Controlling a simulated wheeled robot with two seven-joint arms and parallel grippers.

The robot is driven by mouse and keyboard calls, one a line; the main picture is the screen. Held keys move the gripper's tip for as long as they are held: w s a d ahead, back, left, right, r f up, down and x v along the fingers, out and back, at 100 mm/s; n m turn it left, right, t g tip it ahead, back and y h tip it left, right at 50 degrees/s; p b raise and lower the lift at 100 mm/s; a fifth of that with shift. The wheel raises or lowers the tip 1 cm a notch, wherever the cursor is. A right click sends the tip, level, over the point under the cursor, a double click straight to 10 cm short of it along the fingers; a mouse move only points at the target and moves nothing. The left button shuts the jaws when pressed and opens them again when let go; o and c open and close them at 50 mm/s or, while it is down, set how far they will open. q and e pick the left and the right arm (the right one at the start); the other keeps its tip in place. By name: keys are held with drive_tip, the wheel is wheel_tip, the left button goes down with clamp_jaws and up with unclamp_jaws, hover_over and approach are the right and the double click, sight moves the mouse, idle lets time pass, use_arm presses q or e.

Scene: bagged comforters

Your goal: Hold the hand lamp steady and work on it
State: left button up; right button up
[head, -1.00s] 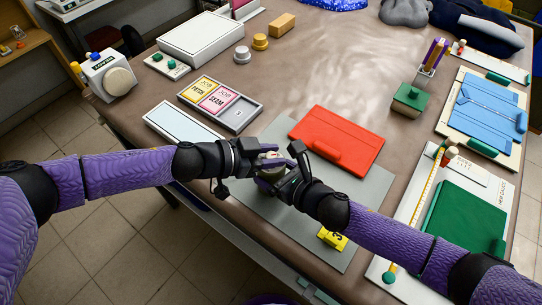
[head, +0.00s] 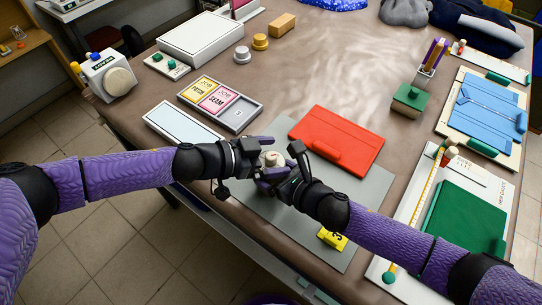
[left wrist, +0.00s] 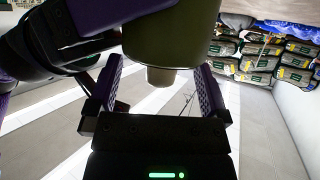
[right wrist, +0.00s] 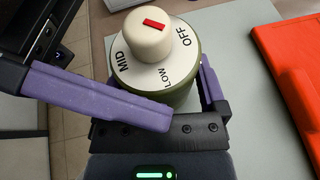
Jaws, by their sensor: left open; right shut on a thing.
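The hand lamp (head: 271,158) is held over the near part of the table. In the right wrist view its olive body carries a white dial (right wrist: 172,73) marked MID, LOW and OFF, with a cream knob (right wrist: 140,38) bearing a red mark. My right gripper (head: 283,172) is shut on the lamp, its purple fingers on either side of the body. My left gripper (head: 258,158) is open close beside the lamp. In the left wrist view the olive body (left wrist: 172,35) is above the spread fingers, and a narrower stub (left wrist: 160,76) sits between them, seemingly with gaps on both sides.
A grey mat (head: 352,212) lies below, with a red folder-like panel (head: 338,140) just behind the grippers. A yellow tag (head: 332,238) lies at the mat's near edge. A grey tray with job cards (head: 245,115) is at left.

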use_arm(q)
drive_tip(key=shift+v, duration=3)
drive_tip(key=shift+w+d+r, duration=0.15)
drive_tip(key=shift+w+d, duration=0.1)
drive_tip(key=shift+c, duration=1.4)
drive_tip(key=w+d+r+m+t, duration=0.1)
drive_tip(key=w+d+r, duration=0.1)
drive_tip(key=w+d+r+m+t+y, duration=0.1)
drive_tip(key=w+d+r+t, duration=0.1)
drive_tip(key=shift+w+d, duration=0.1)
drive_tip(key=shift+d, duration=0.15)
drive_tip(key=shift+c, duration=0.6)
wheel_tip(320, 180, up, 3)
drive_tip(key=w+d+t, duration=0.1)
drive_tip(key=d+t, duration=0.2)
drive_tip(key=s+a+f+n, duration=0.1)
drive_tip(key=f+n, duration=0.1)
drive_tip(key=f, duration=0.1)
drive_tip(key=s+a+f+n+g+y, duration=0.1)
drive_tip(key=f+n, duration=0.1)
drive_tip(key=f, duration=0.1)
drive_tip(key=s+a+f+n+y, duration=0.1)
drive_tip(key=f+n, duration=0.1)
drive_tip(key=f, duration=0.1)
drive_tip(key=shift+s+f+n+g, duration=0.2)
drive_tip(key=shift+f+n+g, duration=0.1)
drive_tip(key=shift+g, duration=0.1)
drive_tip(key=shift+d, duration=0.15)
